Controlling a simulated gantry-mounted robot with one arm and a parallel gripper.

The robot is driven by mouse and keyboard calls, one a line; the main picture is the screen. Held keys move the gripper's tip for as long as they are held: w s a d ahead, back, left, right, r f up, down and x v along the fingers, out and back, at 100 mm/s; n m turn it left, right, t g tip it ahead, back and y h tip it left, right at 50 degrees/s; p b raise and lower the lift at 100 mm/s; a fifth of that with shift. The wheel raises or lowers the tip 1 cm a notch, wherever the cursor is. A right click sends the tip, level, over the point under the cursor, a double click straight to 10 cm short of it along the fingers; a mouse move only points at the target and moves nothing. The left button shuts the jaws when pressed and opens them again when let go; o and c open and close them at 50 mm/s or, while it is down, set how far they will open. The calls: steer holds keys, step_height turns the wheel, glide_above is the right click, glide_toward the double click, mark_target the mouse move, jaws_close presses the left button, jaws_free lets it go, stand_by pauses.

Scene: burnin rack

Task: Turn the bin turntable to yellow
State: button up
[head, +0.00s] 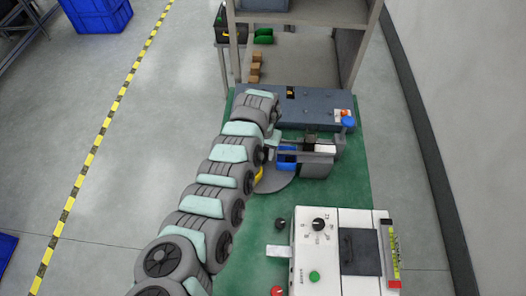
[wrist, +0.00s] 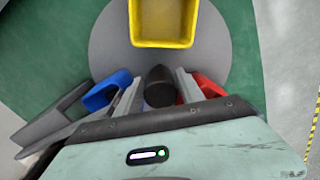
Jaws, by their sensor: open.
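The bin turntable (wrist: 112,50) is a grey disc in the wrist view; part of it also shows in the head view (head: 277,183). It carries a yellow bin (wrist: 163,42) at the top, a blue bin (wrist: 104,93) at left and a red bin (wrist: 208,86) at right. In the head view the blue bin (head: 287,158) is beside a grey fixture (head: 318,163), and the yellow bin (head: 259,173) is partly behind my arm. My gripper (wrist: 158,92) is open, its fingers either side of a dark central knob (wrist: 158,80). Finger contact is unclear.
A white control box (head: 333,262) with a dial and buttons stands on the green bench (head: 258,222) in front. A blue-grey unit (head: 305,106) lies behind the turntable, below a shelf rack (head: 300,55). Bare bench lies between the turntable and the control box.

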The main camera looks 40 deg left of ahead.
steer(key=shift+c, duration=0.5)
jaws_close()
stand_by(0.8)
